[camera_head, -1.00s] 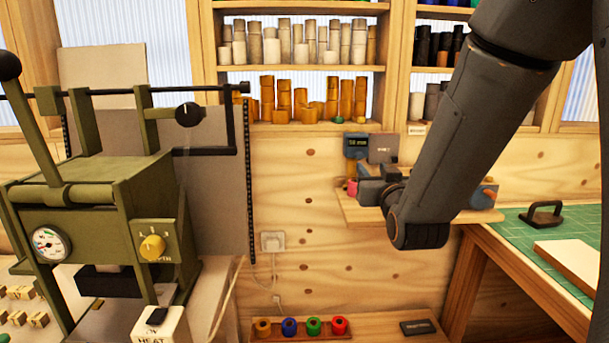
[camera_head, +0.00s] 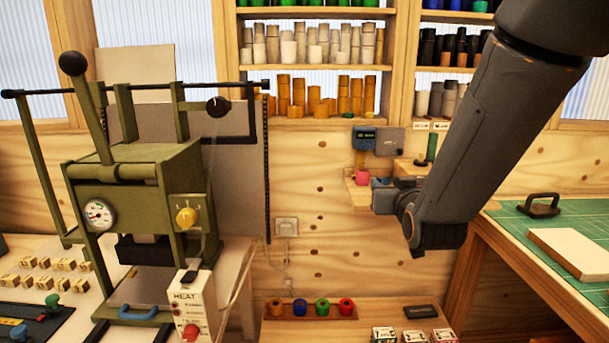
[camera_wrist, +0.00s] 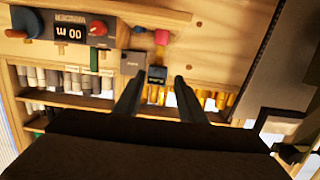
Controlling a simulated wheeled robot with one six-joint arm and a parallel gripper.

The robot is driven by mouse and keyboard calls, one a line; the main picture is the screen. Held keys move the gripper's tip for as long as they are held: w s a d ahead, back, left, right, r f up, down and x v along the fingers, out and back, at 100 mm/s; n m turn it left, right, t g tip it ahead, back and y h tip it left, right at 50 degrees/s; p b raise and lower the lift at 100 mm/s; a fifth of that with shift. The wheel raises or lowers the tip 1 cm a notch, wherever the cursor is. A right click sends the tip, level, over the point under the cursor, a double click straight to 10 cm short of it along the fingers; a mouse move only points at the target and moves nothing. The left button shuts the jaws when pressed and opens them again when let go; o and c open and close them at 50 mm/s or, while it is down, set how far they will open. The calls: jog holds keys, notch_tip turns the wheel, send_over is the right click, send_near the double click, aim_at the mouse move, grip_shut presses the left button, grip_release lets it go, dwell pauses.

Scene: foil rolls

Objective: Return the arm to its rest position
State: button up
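My arm reaches down from the upper right in the head view, its elbow end in front of the wall shelf. My gripper (camera_wrist: 157,98) shows in the wrist view with its two dark fingers apart and nothing between them. In the head view, the wrist end (camera_head: 384,196) is partly hidden behind my arm link, and the fingers cannot be made out there. The wrist view appears upside down and looks toward the wall and the shelves of foil rolls (camera_wrist: 60,80). The gripper touches nothing that I can see.
A green stamping press (camera_head: 140,190) stands at the left with a heat control box (camera_head: 192,308). A rack of coloured rolls (camera_head: 310,312) lies on the low bench. A green-matted table (camera_head: 510,240) is at the right. A small wall shelf (camera_head: 358,193) sits behind my wrist.

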jog(key=s+f+g, duration=1)
jog(key=s+f, duration=0.5)
jog(key=f, duration=0.1)
jog(key=s+f+g, duration=0.2)
jog(key=s+g, duration=0.3)
jog(key=s, duration=0.6)
jog(key=shift+s+a+f, duration=0.2)
